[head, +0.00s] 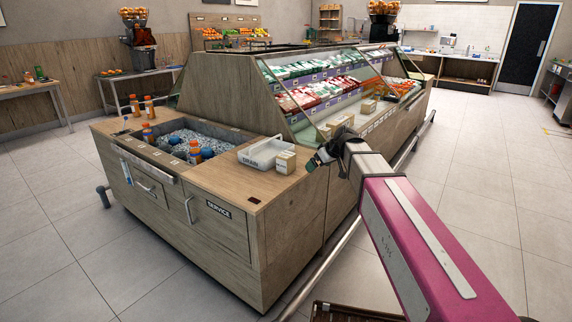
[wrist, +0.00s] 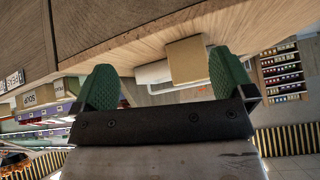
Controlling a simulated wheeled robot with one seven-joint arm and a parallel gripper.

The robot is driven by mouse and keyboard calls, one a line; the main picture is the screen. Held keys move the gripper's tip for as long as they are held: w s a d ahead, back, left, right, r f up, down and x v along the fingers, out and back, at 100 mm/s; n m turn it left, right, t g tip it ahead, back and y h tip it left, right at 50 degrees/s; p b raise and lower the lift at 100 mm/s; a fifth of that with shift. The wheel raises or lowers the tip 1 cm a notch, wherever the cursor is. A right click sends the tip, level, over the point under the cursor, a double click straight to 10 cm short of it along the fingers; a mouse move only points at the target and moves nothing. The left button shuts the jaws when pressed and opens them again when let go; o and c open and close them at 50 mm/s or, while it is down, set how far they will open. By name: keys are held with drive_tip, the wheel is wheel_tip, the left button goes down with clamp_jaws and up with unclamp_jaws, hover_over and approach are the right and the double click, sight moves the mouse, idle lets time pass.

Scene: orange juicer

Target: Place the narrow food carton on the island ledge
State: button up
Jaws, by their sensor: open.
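A small tan carton (head: 286,161) stands upright on the wooden island ledge (head: 222,180), close to the right edge and beside a white tray. In the wrist view the carton (wrist: 187,60) appears between my fingers, nearer the right one, with no clear contact. My gripper (head: 318,161) is just right of the carton in the head view, over the ledge's edge. Its green fingers (wrist: 165,72) are spread and hold nothing. Other tan cartons (head: 341,122) sit in the glass display case; I cannot tell which carton is the narrow one.
The white drain tray (head: 262,153) is left of the carton. An ice bin (head: 190,140) with several orange and blue bottles fills the ledge's left part. The glass front (head: 300,112) rises behind.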

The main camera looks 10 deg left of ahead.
sight(287, 155)
drive_tip(key=w+a+r+n+y, duration=0.2)
drive_tip(key=a+r+n, duration=0.1)
drive_tip(key=a+r, duration=0.45)
drive_tip(key=x, duration=1.1)
drive_tip(key=shift+s+d+f, duration=0.15)
drive_tip(key=shift+s+f, duration=0.05)
drive_tip(key=shift+s, duration=0.05)
drive_tip(key=c, duration=1.1)
drive_tip(key=shift+o, duration=0.2)
drive_tip(key=shift+r, duration=0.15)
